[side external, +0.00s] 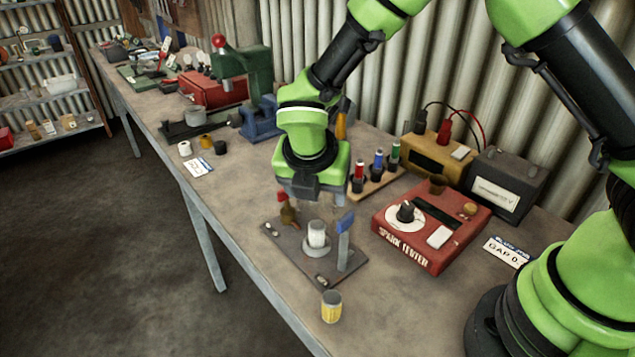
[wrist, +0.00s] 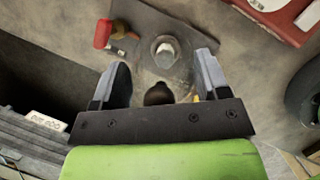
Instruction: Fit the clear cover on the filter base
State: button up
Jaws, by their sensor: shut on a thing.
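The filter base (side external: 316,252) is a grey round seat with a white filter element (side external: 316,232) upright on it, fixed on a dark plate. In the wrist view the white filter (wrist: 164,49) shows beyond the fingers. My gripper (side external: 318,198) is above the base, pointing down. In the wrist view its grey fingers (wrist: 162,78) stand wide apart, shut on the clear cover (wrist: 172,88), which is nearly invisible between them. A dark round spot shows through or behind it. The side view does not let me make out the cover's rim or whether it touches the base.
A yellow jar (side external: 331,306) stands in front. The red spark tester (side external: 432,225) is at right.

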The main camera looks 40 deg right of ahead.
jog(key=shift+f, duration=0.25)
jog(key=shift+f, duration=0.3)
jog(key=shift+f, duration=1.1)
dwell(0.3)
jog(key=o, duration=1)
jog(key=shift+s, duration=0.1)
jog(key=shift+c, duration=0.6)
